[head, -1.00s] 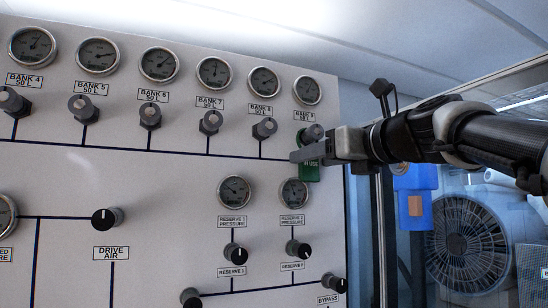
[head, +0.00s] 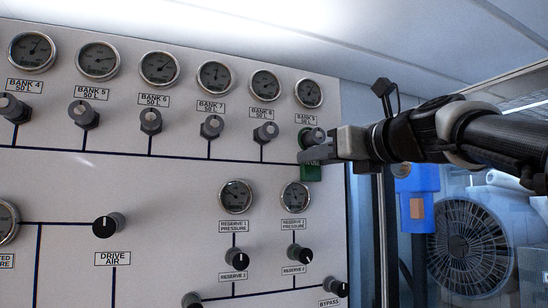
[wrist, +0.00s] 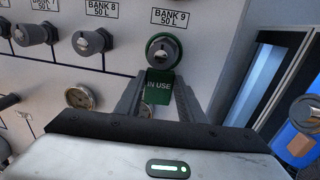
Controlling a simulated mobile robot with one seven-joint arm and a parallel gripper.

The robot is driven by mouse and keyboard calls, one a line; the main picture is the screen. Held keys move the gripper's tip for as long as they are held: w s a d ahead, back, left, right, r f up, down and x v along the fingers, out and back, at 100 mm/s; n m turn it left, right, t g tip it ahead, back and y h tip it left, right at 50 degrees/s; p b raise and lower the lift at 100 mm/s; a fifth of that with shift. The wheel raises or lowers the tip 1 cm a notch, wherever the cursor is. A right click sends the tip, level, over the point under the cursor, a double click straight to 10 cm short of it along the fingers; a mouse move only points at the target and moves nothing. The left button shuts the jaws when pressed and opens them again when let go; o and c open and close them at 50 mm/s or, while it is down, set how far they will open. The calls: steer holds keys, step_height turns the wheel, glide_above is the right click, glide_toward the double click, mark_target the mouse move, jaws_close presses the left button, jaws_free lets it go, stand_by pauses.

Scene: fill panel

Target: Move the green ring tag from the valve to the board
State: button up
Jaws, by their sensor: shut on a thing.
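The green ring tag (head: 311,173) hangs at the Bank 9 valve (head: 314,137), with its ring around the knob. In the wrist view the tag's plate (wrist: 158,78) reads IN USE and hangs below the Bank 9 knob (wrist: 163,50). My gripper (head: 312,154) comes in from the right and is shut on the tag's plate. In the wrist view its two fingers (wrist: 159,96) lie on either side of the plate. The near finger hides part of the plate in the head view. I cannot make out the board in these frames.
Other bank valves, such as Bank 8 (head: 265,133), stick out to the left, with gauges above. Reserve gauges (head: 295,196) and knobs (head: 299,254) are below my gripper. Right of the panel edge are a blue box (head: 418,190) and a large fan (head: 462,245).

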steer(key=shift+s, duration=0.1)
stand_by(0.3)
steer(key=v, duration=0.6)
steer(key=shift+s+d, duration=0.2)
steer(key=shift+s, duration=0.15)
stand_by(0.8)
stand_by(0.4)
stand_by(1.1)
